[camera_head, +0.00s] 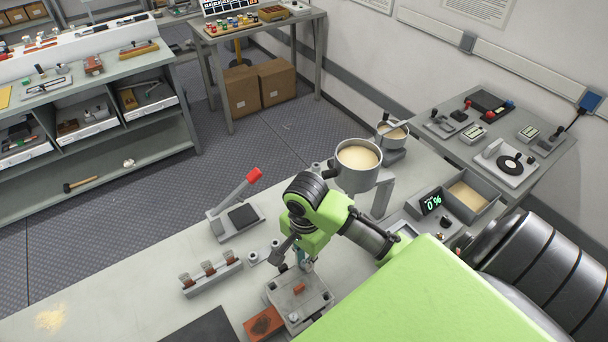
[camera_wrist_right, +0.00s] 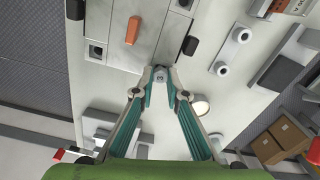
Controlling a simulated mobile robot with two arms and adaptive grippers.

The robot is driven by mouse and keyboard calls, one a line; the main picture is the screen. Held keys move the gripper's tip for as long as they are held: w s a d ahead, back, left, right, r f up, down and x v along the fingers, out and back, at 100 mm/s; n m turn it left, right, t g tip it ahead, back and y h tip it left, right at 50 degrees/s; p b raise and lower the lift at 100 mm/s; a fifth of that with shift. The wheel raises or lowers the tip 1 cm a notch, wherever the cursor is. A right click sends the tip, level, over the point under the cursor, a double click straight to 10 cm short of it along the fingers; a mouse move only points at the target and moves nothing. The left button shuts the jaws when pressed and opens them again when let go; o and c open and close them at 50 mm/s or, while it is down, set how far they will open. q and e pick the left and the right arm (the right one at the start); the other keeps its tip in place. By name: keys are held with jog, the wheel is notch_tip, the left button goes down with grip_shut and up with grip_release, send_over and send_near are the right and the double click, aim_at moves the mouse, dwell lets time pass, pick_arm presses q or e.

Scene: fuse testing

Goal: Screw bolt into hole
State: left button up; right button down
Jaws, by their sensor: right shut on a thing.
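My right gripper (camera_head: 304,264) comes down over a grey metal box (camera_head: 300,303) on the bench. In the right wrist view its teal fingers (camera_wrist_right: 160,78) close on a small grey bolt (camera_wrist_right: 160,73), which sits at the near edge of the box top (camera_wrist_right: 148,55). I cannot tell whether the bolt is in a hole. Dark square recesses (camera_wrist_right: 96,51) show near the box corners, and an orange-brown piece (camera_wrist_right: 134,27) lies on the top. In the head view the bolt is too small to tell from the fingers. My left gripper is not in view.
A rust-coloured block (camera_head: 263,325) lies beside the box. Two small round posts (camera_head: 253,258), a holder with several fuses (camera_head: 211,276) and a red-handled lever press (camera_head: 238,215) stand left. A powder-filled pot (camera_head: 358,165) stands behind my wrist. The bench's left part is mostly clear.

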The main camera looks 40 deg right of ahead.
jog(key=m, duration=0.2)
jog(key=shift+m, duration=0.4)
jog(key=c, duration=1.9)
grip_release()
jog(key=c, duration=0.3)
jog(key=shift+c, duration=0.2)
